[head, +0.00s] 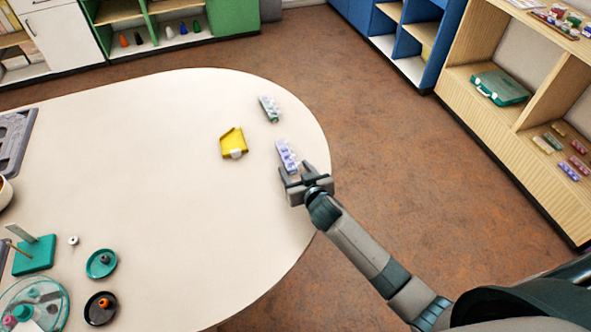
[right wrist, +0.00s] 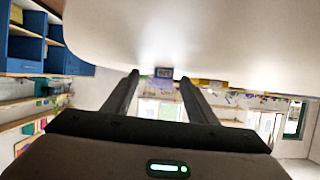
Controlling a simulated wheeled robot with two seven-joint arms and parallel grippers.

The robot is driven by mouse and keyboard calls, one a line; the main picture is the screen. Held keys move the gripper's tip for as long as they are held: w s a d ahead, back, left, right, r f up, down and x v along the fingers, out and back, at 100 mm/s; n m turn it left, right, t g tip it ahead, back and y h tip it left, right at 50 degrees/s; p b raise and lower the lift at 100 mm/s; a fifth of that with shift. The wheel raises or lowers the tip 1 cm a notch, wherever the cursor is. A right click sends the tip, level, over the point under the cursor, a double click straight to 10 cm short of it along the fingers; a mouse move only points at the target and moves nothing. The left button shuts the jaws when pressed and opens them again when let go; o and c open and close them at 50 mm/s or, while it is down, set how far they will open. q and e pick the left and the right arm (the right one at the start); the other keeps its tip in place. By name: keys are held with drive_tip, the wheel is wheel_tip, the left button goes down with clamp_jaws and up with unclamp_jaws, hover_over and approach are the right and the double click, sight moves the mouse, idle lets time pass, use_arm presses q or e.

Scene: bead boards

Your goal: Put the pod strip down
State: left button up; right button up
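A lavender pod strip (head: 287,155) lies near the table's right end in the head view. My right gripper (head: 296,172) is at its near end, with the two fingers apart, one to each side of that end. In the right wrist view the fingers (right wrist: 160,80) also stand apart, and a small dark block end (right wrist: 163,73) shows between their tips, against the table. I cannot tell which strip that end belongs to. No finger is seen pressing on the strip. My left gripper is not in view.
A grey-green strip (head: 270,109) lies farther back on the table (head: 150,160). A yellow tray (head: 234,143) stands to the left. Teal and black dishes (head: 101,264) are at the front left. The table's middle is clear. Shelves (head: 520,110) stand to the right.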

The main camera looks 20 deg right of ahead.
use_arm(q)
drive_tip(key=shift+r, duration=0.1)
use_arm(e)
drive_tip(key=shift+r, duration=0.2)
drive_tip(key=shift+s+r, duration=0.1)
drive_tip(key=shift+s, duration=0.5)
drive_tip(key=v, duration=0.6)
drive_tip(key=shift+s+d+r+b, duration=0.1)
drive_tip(key=shift+s+b, duration=0.05)
drive_tip(key=shift+b, duration=0.25)
drive_tip(key=v, duration=0.3)
drive_tip(key=shift+s+r, duration=0.1)
drive_tip(key=shift+s, duration=0.1)
drive_tip(key=shift+s+r, duration=0.25)
drive_tip(key=shift+s, duration=0.15)
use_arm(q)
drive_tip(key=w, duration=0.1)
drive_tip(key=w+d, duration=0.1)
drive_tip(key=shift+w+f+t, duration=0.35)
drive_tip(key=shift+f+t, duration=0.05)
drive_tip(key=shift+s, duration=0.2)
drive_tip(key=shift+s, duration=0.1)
use_arm(e)
drive_tip(key=shift+s+f, duration=0.1)
